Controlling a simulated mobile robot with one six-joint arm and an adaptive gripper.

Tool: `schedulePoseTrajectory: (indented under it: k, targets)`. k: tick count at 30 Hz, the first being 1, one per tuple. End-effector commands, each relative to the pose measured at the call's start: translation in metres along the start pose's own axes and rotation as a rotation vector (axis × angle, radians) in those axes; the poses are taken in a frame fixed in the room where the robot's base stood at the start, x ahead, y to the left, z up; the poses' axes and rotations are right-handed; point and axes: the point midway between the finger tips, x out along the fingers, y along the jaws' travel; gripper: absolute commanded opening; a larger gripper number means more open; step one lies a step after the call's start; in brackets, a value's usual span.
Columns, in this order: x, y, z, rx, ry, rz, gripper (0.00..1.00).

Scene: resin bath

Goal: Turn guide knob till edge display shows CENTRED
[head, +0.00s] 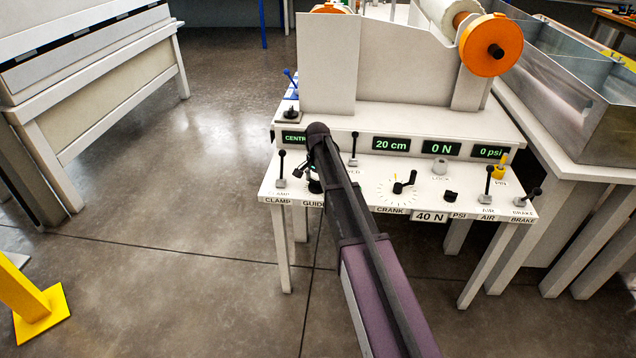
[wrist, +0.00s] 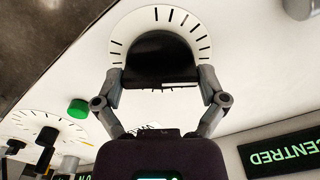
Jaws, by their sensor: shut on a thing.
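The guide knob is a black knob (wrist: 162,60) on a white dial with black tick marks (wrist: 200,42), seen in the wrist view. My gripper (wrist: 161,78) is shut on this knob, with one finger at each side. In the head view, my arm covers most of the knob, above the GUIDE label (head: 312,204). The edge display (wrist: 285,152) reads CENTRED in green letters in the wrist view.
The crank (head: 404,184) and an upright black lever (head: 354,148) stand right of my gripper. The clamp lever (head: 282,165) stands to its left. Other displays read 20 cm (head: 391,144), 0 N (head: 440,148) and 0 psi (head: 490,152). Open floor lies left of the panel.

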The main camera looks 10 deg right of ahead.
Motion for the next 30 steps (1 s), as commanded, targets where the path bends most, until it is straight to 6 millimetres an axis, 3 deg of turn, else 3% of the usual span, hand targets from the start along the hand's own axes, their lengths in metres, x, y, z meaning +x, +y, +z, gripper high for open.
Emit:
schedulePoseTrajectory:
  k: [11, 12, 13, 30]
  targets:
    - [0.0001, 0.0015, 0.0003, -0.030, -0.001, 0.004, 0.44]
    - [0.0001, 0.0015, 0.0003, -0.029, -0.001, 0.004, 0.97]
    - [0.0001, 0.0015, 0.0003, -0.029, -0.001, 0.004, 1.00]
    - [0.0000, 0.0029, 0.0022, -0.035, 0.000, 0.001, 1.00]
